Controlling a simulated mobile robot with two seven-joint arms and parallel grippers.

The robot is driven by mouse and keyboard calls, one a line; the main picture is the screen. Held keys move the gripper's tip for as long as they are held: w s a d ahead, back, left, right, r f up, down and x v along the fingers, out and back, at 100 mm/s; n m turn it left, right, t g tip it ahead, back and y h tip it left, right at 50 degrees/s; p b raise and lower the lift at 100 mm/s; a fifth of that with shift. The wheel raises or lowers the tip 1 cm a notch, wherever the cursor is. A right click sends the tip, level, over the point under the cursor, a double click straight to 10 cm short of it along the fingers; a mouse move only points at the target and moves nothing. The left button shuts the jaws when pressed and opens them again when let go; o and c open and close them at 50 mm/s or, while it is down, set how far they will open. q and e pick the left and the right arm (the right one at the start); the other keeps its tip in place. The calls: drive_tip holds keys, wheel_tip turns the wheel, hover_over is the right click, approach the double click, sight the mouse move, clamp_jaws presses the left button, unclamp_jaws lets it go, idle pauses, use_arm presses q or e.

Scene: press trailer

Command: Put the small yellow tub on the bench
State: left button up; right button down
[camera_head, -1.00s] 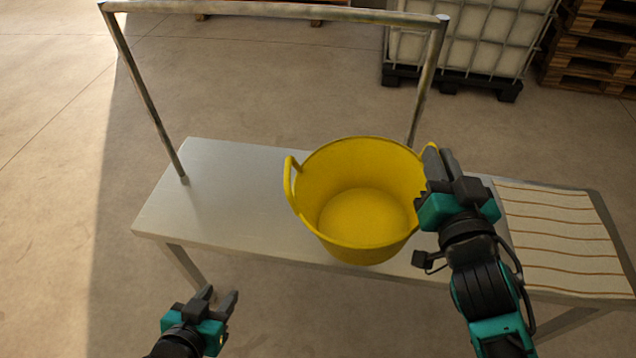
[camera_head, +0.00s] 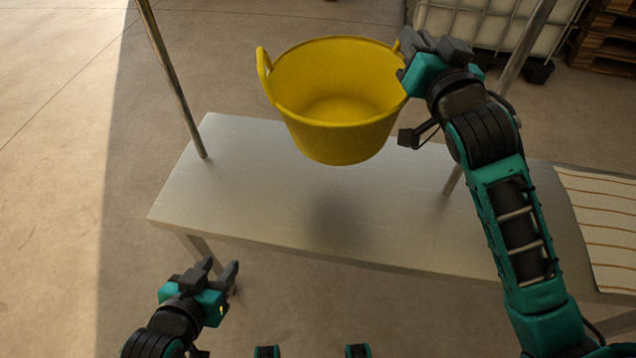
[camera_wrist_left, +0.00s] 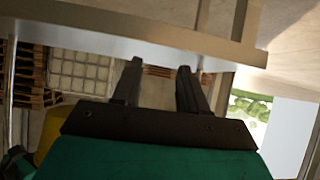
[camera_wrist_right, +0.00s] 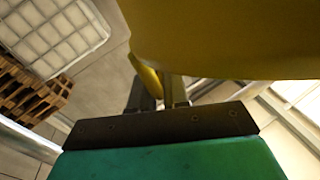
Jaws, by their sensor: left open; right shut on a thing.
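The small yellow tub (camera_head: 340,135) is a round two-handled bucket, held in the air above the metal bench (camera_head: 240,215). It is upright or nearly so, and its shadow falls on the bench top beneath it. My right gripper (camera_head: 408,42) is shut on the tub's right-hand handle, which it mostly hides. The tub's yellow side (camera_wrist_right: 220,40) fills the top of the right wrist view, with the fingers at the handle. My left gripper (camera_head: 222,270) is open and empty, in front of the bench's near edge and below the tub. Its spread fingers (camera_wrist_left: 160,85) show in the left wrist view.
A metal frame with upright posts (camera_head: 175,85) rises from the bench's far side. A striped cloth (camera_head: 600,220) covers the bench's right end. The bench top's left and middle are bare. A caged white tank (camera_head: 490,25) and wooden pallets (camera_head: 610,45) stand behind.

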sight(374, 89)
drive_tip(key=shift+w+r+b, duration=0.35)
drive_tip(key=shift+w+b, duration=0.2)
drive_tip(key=shift+w, duration=0.2)
drive_tip(key=shift+w+a+r+y, duration=0.1)
drive_tip(key=shift+w+a+y, duration=0.1)
drive_tip(key=shift+y, duration=0.1)
drive_tip(key=shift+a+b, duration=0.35)
drive_tip(key=f+b, duration=0.2)
drive_tip(key=f, duration=0.2)
drive_tip(key=a+f+b, duration=0.1)
drive_tip(key=f, duration=0.4)
drive_tip(key=a+f+b, duration=0.1)
drive_tip(key=f+b, duration=0.1)
drive_tip(key=f, duration=0.2)
drive_tip(key=shift+w+f+b, duration=0.3)
drive_tip(key=shift+f, duration=0.05)
use_arm(q)
wheel_tip(374, 89, down, 8)
drive_tip(key=w+d+b, duration=0.1)
drive_tip(key=b, duration=0.1)
drive_tip(key=shift+d+r+h, duration=0.25)
drive_tip(key=shift+d+h, duration=0.05)
drive_tip(key=shift+d, duration=0.05)
use_arm(e)
wheel_tip(374, 89, down, 6)
